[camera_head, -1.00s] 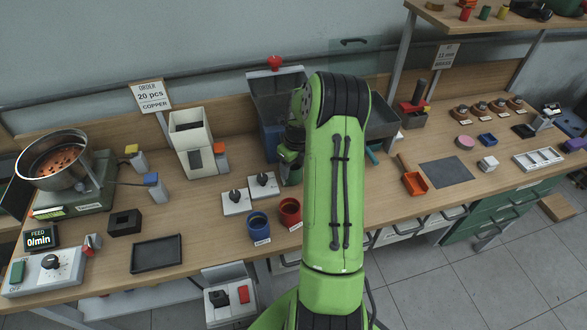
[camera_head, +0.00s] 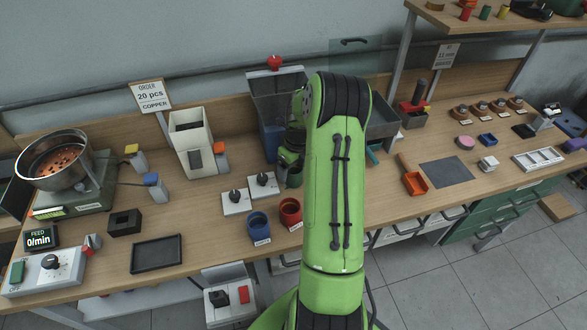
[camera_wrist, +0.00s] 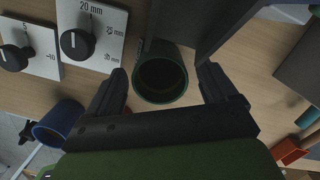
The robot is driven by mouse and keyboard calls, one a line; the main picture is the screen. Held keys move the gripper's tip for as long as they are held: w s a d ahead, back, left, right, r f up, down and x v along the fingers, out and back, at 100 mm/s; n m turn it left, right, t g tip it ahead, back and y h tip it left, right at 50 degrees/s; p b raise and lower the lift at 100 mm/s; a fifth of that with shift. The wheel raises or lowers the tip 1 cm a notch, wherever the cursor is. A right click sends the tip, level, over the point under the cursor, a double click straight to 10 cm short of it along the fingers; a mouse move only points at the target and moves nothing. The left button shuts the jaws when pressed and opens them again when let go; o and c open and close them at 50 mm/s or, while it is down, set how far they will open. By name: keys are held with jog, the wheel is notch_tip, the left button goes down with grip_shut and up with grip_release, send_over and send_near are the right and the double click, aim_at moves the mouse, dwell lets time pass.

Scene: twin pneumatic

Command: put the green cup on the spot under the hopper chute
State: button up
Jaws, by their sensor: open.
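The green cup (camera_wrist: 163,72) stands in the wrist view with its dark open mouth facing the camera. In the head view only a small part of it (camera_head: 294,179) shows beside my arm. My gripper (camera_wrist: 164,82) is open, with one finger on each side of the cup and a visible gap to it on both sides. In the head view my gripper (camera_head: 290,157) is largely hidden by my arm. A white open-topped box (camera_head: 190,122), perhaps the hopper, stands left of it. I cannot make out a chute or marked spot for certain.
A blue cup (camera_head: 258,226) and a red cup (camera_head: 290,212) stand at the front edge. Two white dial plates (camera_head: 236,205) lie left of the gripper. A tall dark bin (camera_head: 272,92) stands behind it. A black tray (camera_head: 156,255) lies further left.

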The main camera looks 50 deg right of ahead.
notch_tip(320, 180, up, 11)
jog(key=s+p, duration=0.1)
jog(key=a+r+n+h, duration=0.1)
jog(key=a+r+n, duration=0.7)
jog(key=a, duration=0.1)
jog(key=s+a+r+n+t, duration=0.2)
jog(key=s+a+r+n, duration=0.25)
jog(key=a+n, duration=0.55)
jog(key=s+a+n+t, duration=0.1)
jog(key=s+a+n, duration=0.4)
jog(key=n, duration=0.4)
jog(key=s+a+r+n+t+y, duration=0.1)
jog(key=s+a+n, duration=0.4)
jog(key=s+n, duration=0.3)
jog(key=shift+s+a+r+n, duration=0.25)
jog(key=shift+s+a+n, duration=0.05)
jog(key=shift+n, duration=0.5)
